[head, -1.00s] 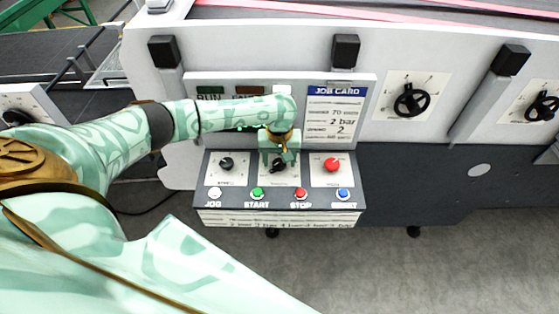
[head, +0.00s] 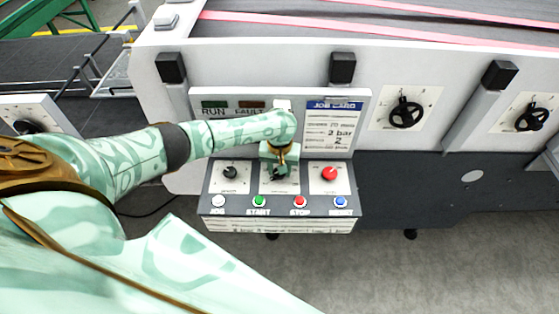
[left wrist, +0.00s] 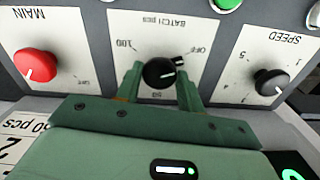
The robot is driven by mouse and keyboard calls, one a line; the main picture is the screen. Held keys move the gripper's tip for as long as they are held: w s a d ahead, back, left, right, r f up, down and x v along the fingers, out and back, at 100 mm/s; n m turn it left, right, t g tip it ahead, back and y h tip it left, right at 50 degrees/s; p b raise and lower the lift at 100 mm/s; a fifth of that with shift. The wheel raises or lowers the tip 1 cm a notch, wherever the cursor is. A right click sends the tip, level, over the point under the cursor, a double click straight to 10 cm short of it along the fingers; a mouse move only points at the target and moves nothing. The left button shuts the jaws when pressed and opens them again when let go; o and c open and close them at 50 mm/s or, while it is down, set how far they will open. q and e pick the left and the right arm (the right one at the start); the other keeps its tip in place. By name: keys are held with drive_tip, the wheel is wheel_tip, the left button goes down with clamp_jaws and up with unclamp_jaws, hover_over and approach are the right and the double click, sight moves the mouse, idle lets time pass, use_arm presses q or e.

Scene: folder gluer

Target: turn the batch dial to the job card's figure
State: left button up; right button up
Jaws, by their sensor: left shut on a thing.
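The batch dial (left wrist: 158,73) is a black knob on a white plate marked OFF, 50 and 100, upside down in the left wrist view. Its white mark points up and right, toward OFF. My left gripper (left wrist: 160,84) has its green fingers on either side of the knob and is shut on it. In the head view my left gripper (head: 279,170) covers most of the dial. The job card (head: 333,128) is on the panel above; its print is small there. In the left wrist view, a corner of the card (left wrist: 22,136) shows a cut-off figure ending in "0 pcs". My right gripper is out of view.
The speed dial (head: 230,173) and the red main knob (head: 330,174) flank the batch dial closely. Below is a row with the jog button (head: 218,201), start button (head: 258,201), stop button (head: 299,202) and a blue button (head: 341,202). Black handwheels (head: 405,114) are at right.

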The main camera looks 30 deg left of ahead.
use_arm(q)
drive_tip(key=m+p, duration=0.1)
drive_tip(key=p, duration=0.1)
drive_tip(key=m+p, duration=0.1)
drive_tip(key=p, duration=0.1)
drive_tip(key=shift+r, duration=0.25)
drive_tip(key=shift+f+m, duration=0.1)
drive_tip(key=shift+m, duration=0.6)
drive_tip(key=m, duration=0.3)
drive_tip(key=shift+f+m, duration=0.15)
drive_tip(key=shift+m, duration=0.15)
drive_tip(key=m, duration=1)
drive_tip(key=shift+w, duration=0.1)
drive_tip(key=m, duration=0.4)
drive_tip(key=shift+m, duration=0.4)
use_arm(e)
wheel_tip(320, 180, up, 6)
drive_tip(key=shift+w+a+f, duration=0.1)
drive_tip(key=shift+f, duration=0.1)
use_arm(q)
drive_tip(key=shift+m, duration=0.3)
drive_tip(key=o, duration=1)
